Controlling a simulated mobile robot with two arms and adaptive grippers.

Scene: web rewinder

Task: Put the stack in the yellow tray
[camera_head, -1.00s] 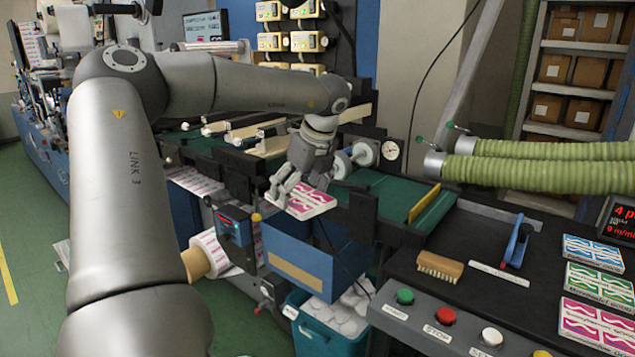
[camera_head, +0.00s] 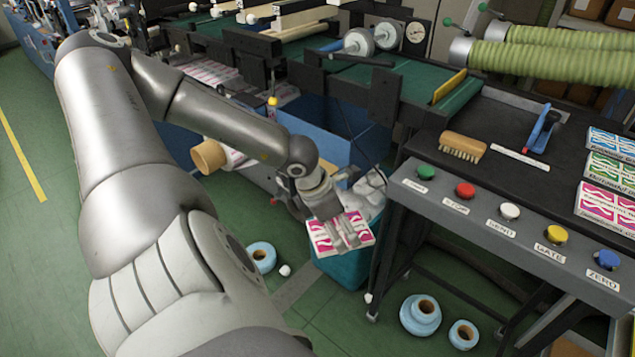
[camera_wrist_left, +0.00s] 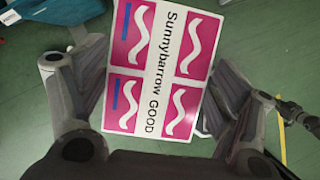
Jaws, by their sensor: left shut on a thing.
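My left gripper (camera_head: 345,236) is shut on a pink-and-white printed stack (camera_head: 322,238). It holds the stack in the air in front of the machine, over a teal bin (camera_head: 352,266). In the left wrist view the stack (camera_wrist_left: 157,65) lies flat between the two fingers, its label reading "Sunnybarrow GOOD". I cannot make out a yellow tray for certain in either view. My right gripper is not in view.
A dark bench with a button panel (camera_head: 510,222) stands to the right. A brush (camera_head: 462,146) and blue (camera_head: 608,143), green (camera_head: 608,168) and pink (camera_head: 608,204) stacks lie on it. Blue rolls (camera_head: 420,315) lie on the green floor. Green hoses (camera_head: 550,62) run behind.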

